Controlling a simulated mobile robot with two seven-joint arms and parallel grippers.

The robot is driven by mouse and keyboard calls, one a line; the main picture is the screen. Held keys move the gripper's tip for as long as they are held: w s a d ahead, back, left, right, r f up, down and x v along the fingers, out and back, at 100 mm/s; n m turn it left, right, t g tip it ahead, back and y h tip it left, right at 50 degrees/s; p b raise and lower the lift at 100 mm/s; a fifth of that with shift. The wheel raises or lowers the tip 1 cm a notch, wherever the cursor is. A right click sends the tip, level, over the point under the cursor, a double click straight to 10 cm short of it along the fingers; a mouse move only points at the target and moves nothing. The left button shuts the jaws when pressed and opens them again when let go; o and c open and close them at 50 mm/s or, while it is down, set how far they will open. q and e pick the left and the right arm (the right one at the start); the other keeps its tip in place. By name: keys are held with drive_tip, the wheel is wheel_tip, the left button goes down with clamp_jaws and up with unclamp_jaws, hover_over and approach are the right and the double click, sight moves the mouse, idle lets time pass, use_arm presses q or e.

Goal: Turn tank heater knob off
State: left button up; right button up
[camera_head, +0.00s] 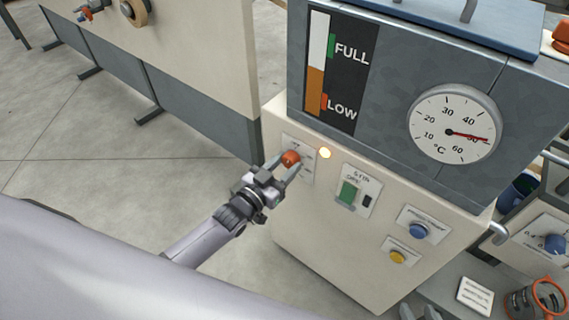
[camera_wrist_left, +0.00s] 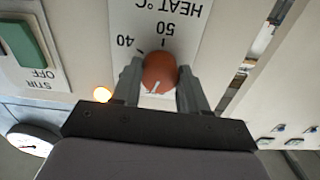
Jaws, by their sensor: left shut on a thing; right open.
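The tank heater knob (camera_head: 291,158) is a round orange-red knob on a white plate on the cream front of the machine. My left gripper (camera_head: 284,163) is shut on it, one finger on each side. In the left wrist view the knob (camera_wrist_left: 160,72) sits between the two fingers, under upside-down print reading "HEAT °C", 50 and 40. A pale pointer line on the knob points towards the gripper's palm; the print there is hidden. A small lamp (camera_head: 325,153) beside the plate glows warm yellow.
A green stir switch (camera_head: 348,192), a blue button (camera_head: 418,230) and a yellow button (camera_head: 397,257) sit right of the knob. Above are a level bar and a round thermometer dial (camera_head: 455,124), needle near 50. Open floor lies left.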

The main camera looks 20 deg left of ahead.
use_arm(q)
drive_tip(key=shift+n, duration=1.6)
drive_tip(key=o, duration=1.1)
drive_tip(key=shift+c, duration=0.2)
drive_tip(key=p+v, duration=0.1)
drive_tip(key=v, duration=0.6)
drive_tip(key=shift+s, duration=0.1)
